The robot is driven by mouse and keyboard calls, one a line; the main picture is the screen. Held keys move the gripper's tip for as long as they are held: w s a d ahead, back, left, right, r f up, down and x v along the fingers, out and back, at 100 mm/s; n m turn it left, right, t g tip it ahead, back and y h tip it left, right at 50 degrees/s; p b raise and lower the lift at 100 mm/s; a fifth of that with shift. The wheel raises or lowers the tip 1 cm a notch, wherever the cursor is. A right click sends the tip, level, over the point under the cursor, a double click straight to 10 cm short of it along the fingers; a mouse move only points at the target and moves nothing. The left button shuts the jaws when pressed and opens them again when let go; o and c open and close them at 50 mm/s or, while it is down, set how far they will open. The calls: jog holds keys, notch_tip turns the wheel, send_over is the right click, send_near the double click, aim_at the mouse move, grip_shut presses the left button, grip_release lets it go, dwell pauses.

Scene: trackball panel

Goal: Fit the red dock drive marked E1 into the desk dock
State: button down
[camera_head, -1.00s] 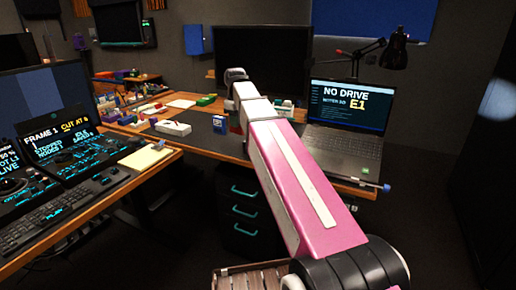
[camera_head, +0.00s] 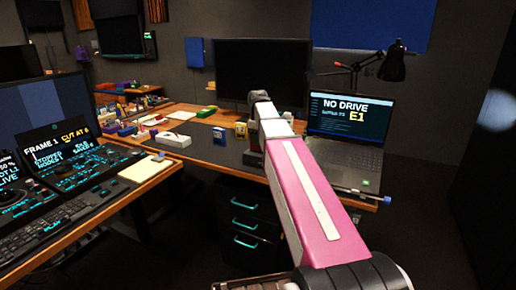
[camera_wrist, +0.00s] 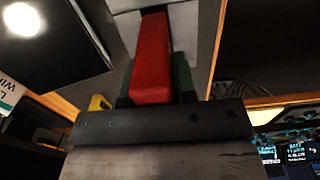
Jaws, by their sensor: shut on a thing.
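In the wrist view my gripper (camera_wrist: 153,88) is shut on the red drive (camera_wrist: 152,55), which stands out between two dark green fingers. No E1 mark shows on the drive's visible face. In the head view my wrist and gripper are mostly hidden behind my pink forearm, above the desk left of the laptop. The laptop (camera_head: 347,118) reads "NO DRIVE" and "E1". I cannot make out the desk dock for certain in either view.
A blue box (camera_head: 219,134) and a yellow item (camera_head: 241,130) stand on the desk left of my arm. A white box (camera_head: 174,140) lies further left. A black monitor (camera_head: 262,75) stands behind, and a lamp (camera_head: 393,62) stands behind the laptop.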

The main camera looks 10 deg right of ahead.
aim_at(258, 149)
jog(key=shift+f, duration=2.05)
jog(key=shift+f, duration=0.3)
jog(key=shift+s+f, duration=0.1)
jog(key=c, duration=1.1)
grip_release()
jog(key=shift+f, duration=0.1)
jog(key=shift+o, duration=0.2)
jog(key=shift+o, duration=0.7)
notch_tip(258, 149, up, 13)
jog(key=shift+r, duration=0.1)
